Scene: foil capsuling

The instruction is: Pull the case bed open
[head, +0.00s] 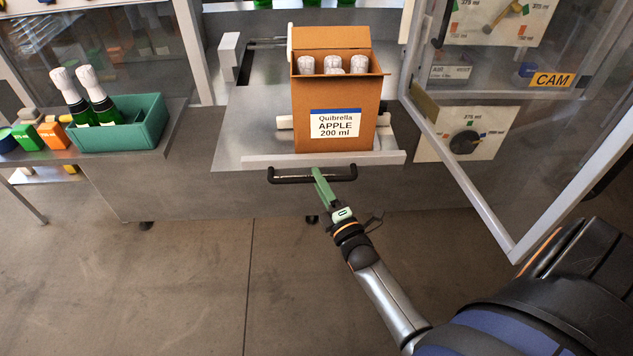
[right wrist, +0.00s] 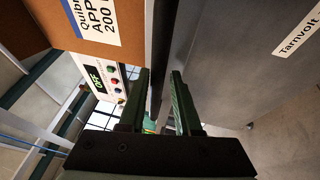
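The case bed (head: 250,127) is a flat metal plate with a pale front lip, in the middle of the head view. A black bar handle (head: 285,179) runs along its front. A brown case (head: 311,93) labelled Quibrella APPLE 200 ml stands upright on the bed, with several white-topped bottles in it. My right gripper (head: 318,178) has green fingers at the middle of the handle. In the right wrist view its fingers (right wrist: 160,90) are apart, with a dark bar seemingly between them; contact is unclear. My left gripper is out of view.
An open framed glass door (head: 500,130) hangs right of the bed, near my arm. At the left, a green tray (head: 125,135) holds two bottles, beside small coloured boxes (head: 53,136). The floor (head: 180,270) before the bed is clear.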

